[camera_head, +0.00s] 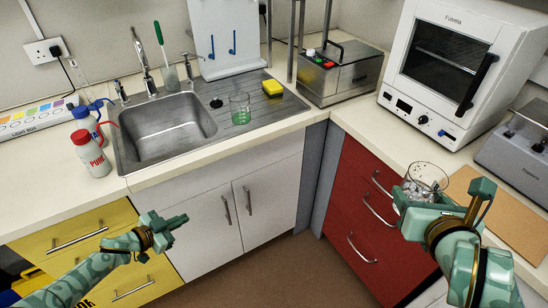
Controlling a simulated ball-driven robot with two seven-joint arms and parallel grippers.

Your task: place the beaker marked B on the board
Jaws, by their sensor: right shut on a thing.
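A clear glass beaker (427,177) with greyish contents is held in my right gripper (428,203) at the front edge of the right counter. The gripper is shut on it and hides its lower part. The beaker looks roughly upright; no letter on it is readable. The brown board (517,213) lies flat on the right counter, to the right of the beaker, partly hidden by my right arm. Another glass beaker (240,107) with green contents stands on the sink's drainer.
A white oven (450,65) stands behind the board, with a grey device (515,150) to its right. A metal bath (340,75) sits in the corner.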

